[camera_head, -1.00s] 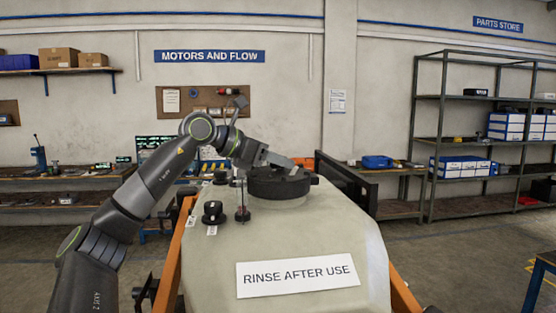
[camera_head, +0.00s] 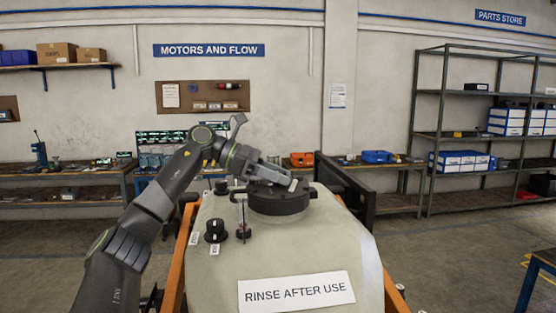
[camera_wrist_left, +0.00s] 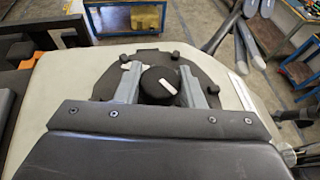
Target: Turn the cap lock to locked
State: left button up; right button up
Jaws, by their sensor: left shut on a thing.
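The cap (camera_head: 280,202) is a wide black disc on top of the pale tank (camera_head: 330,240), and it also shows in the left wrist view (camera_wrist_left: 206,75). The cap lock knob (camera_wrist_left: 158,80) is round and black with a white pointer line, which slants down to the right in the wrist view. My left gripper (camera_head: 288,183) is over the cap. In the wrist view its two grey fingers (camera_wrist_left: 157,90) stand one on each side of the knob, shut on it. In the head view the gripper hides the knob. My right gripper is not in view.
Two black knobs (camera_head: 215,230) (camera_head: 221,187) and a thin upright post with a red part (camera_head: 243,231) stand left of the cap. A label (camera_head: 297,291) lies on the tank's front. A dark frame (camera_head: 345,190) stands behind right.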

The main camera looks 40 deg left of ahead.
pick_arm(q)
jog(key=m+g+h+p, duration=0.1)
jog(key=m+g+p, duration=0.1)
jog(key=shift+w+r+m+g+h, duration=0.1)
jog(key=shift+r+m+g+h, duration=0.2)
jog(key=shift+h, duration=0.1)
jog(key=shift+f+m+g+h+p, duration=0.2)
jog(key=shift+m+g+h+p, duration=0.3)
jog(key=shift+m+g, duration=0.65)
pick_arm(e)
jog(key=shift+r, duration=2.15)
pick_arm(q)
jog(key=shift+g, duration=0.35)
jog(key=o, duration=1)
jog(key=shift+f, duration=0.1)
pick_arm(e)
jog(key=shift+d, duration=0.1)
pick_arm(q)
jog(key=shift+t, duration=0.4)
